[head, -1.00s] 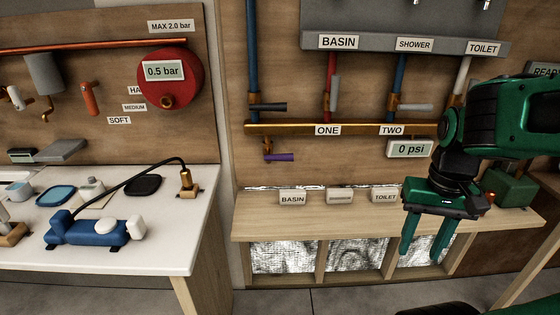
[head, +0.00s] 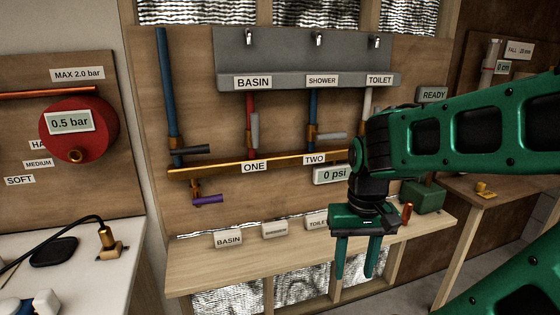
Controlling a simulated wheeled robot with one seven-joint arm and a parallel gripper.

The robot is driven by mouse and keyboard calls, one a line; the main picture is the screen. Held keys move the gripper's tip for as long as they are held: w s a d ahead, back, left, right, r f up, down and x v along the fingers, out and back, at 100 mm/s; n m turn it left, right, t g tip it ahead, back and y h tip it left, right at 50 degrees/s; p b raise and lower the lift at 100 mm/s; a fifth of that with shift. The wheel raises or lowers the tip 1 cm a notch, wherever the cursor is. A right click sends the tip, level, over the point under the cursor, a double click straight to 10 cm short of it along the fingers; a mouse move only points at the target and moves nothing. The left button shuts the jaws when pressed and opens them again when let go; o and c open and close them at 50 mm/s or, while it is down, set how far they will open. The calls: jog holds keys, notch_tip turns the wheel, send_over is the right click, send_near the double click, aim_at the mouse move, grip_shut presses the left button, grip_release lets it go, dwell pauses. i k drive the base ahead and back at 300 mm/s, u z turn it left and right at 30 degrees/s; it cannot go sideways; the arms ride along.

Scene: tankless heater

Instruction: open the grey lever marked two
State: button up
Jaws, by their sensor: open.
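The grey lever above the TWO label (head: 331,135) sticks out sideways to the right from a brass valve on the blue shower pipe. The label TWO (head: 314,159) is on the brass manifold just below it. My gripper (head: 355,272) hangs pointing down, open and empty, in front of the wooden shelf. It is below and to the right of the lever, well apart from it. My arm covers the lower part of the toilet pipe and the right end of the manifold.
Another grey lever (head: 255,130) stands upright above ONE. A dark lever (head: 195,149) and a purple lever (head: 207,200) are at the left. A gauge (head: 333,174) reads 0 psi. The wooden shelf (head: 200,270) carries small label blocks. A red tank (head: 80,128) is further left.

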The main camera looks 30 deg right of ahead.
aim_at(341, 135)
jog(key=u, duration=0.85)
jog(key=k, duration=1.5)
jog(key=z, duration=0.85)
jog(key=i, duration=1.05)
